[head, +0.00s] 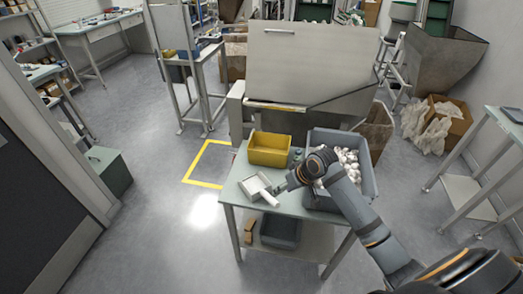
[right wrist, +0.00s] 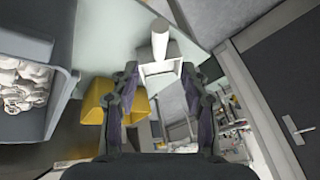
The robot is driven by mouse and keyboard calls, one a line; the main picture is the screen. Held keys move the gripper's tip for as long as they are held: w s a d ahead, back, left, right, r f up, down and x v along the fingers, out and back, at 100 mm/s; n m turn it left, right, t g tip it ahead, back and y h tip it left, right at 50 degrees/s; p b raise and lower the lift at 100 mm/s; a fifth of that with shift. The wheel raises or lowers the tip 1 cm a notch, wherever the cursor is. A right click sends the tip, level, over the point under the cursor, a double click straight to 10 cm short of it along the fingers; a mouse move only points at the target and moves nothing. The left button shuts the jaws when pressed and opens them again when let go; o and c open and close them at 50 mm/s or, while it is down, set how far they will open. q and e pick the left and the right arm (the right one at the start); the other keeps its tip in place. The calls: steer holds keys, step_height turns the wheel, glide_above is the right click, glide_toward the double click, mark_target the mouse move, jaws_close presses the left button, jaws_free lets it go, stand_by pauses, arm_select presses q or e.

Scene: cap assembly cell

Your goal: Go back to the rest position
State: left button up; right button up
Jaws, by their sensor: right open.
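My right arm reaches in from the lower right of the head view. Its gripper (head: 282,188) is over the small table, beside a white scoop (head: 256,186) near the table's left edge. In the right wrist view the two fingers of my right gripper (right wrist: 160,72) are spread apart with nothing gripped. The white scoop (right wrist: 160,44) shows there just beyond the fingertips, its handle pointing up in the picture. My left gripper is not in view.
On the table (head: 229,190) stand a yellow bin (head: 268,158) and a larger grey bin (head: 369,184) of white pieces, close to my right forearm. A grey machine (head: 310,60) stands behind. The floor to the left is clear.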

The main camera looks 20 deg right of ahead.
steer(key=s+a+f+g+h, duration=0.1)
steer(key=s+h, duration=0.1)
steer(key=s, duration=0.8)
steer(key=s+a+f+h, duration=0.1)
steer(key=s+a+h, duration=0.1)
steer(key=s, duration=0.7)
steer(key=s+d+f+g, duration=0.1)
steer(key=d+f, duration=0.1)
steer(key=f, duration=1.2)
steer(key=s+d+f, duration=0.1)
steer(key=s+f, duration=0.1)
steer(key=f, duration=1.1)
steer(key=s+d+f+g, duration=0.1)
steer(key=s+f, duration=1.4)
steer(key=s, duration=0.2)
steer(key=shift+s+f+m, duration=0.3)
steer(key=shift+s, duration=0.05)
steer(key=shift+d, duration=0.1)
